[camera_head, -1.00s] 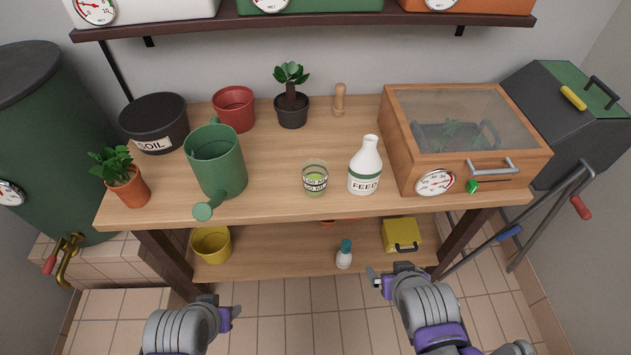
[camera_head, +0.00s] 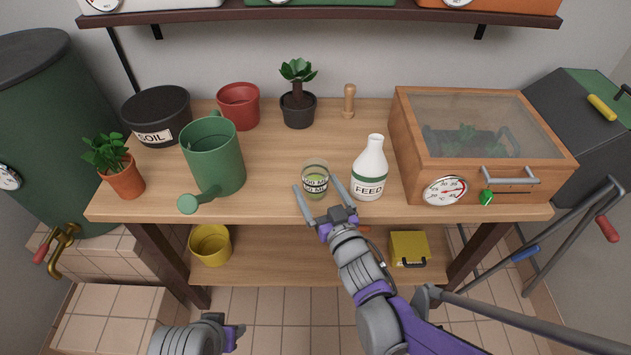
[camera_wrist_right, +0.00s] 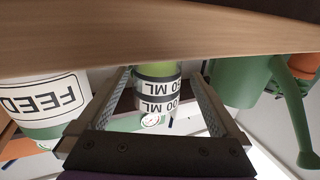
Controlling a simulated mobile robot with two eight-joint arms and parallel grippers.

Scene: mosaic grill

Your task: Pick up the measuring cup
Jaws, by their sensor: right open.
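The measuring cup (camera_head: 315,180) is a small clear cup with white ML labels and green liquid. It stands upright near the front edge of the wooden table, left of the FEED bottle. My right gripper (camera_head: 320,190) is open at the table's front edge, with its fingers pointing at the cup. In the right wrist view, the cup (camera_wrist_right: 157,95) shows between the two spread fingers (camera_wrist_right: 160,103); whether they touch it I cannot tell. My left gripper (camera_head: 236,334) is low in front of the table, and its jaws are not clear.
The FEED bottle (camera_head: 370,170) stands close to the right of the cup. A green watering can (camera_head: 214,160) is to the left. A wooden propagator box (camera_head: 480,125) is at the right. Behind the cup, the tabletop (camera_head: 275,145) is clear.

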